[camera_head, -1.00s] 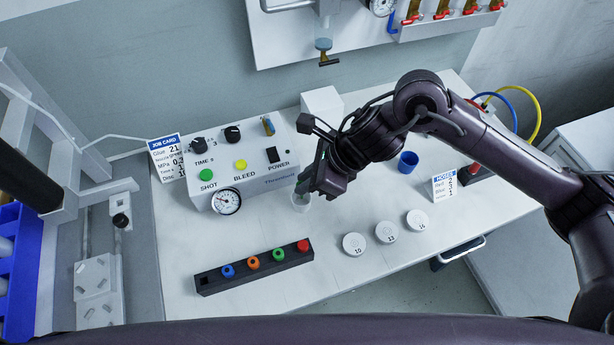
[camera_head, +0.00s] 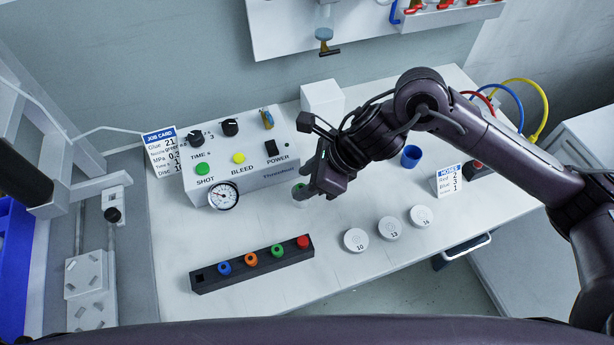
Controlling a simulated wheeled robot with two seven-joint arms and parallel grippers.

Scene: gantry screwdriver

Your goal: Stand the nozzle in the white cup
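The white cup (camera_head: 300,202) stands on the white bench in front of the control box, partly hidden by my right gripper. A small green nozzle (camera_head: 299,188) shows at the cup's mouth, beside the fingers; it looks to be in the cup, but its lower part is hidden. My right gripper (camera_head: 308,192) is low over the cup's right side, pointing down and left. The gap between its fingers is not clear, so I cannot tell if it touches the nozzle. My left gripper is not in view.
A black rack (camera_head: 213,284) holds blue, orange, green and red nozzles, with its left slot empty. Several white discs (camera_head: 389,229), a blue cup (camera_head: 411,156) and a hoses card (camera_head: 449,180) are to the right. The control box (camera_head: 240,165) stands behind.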

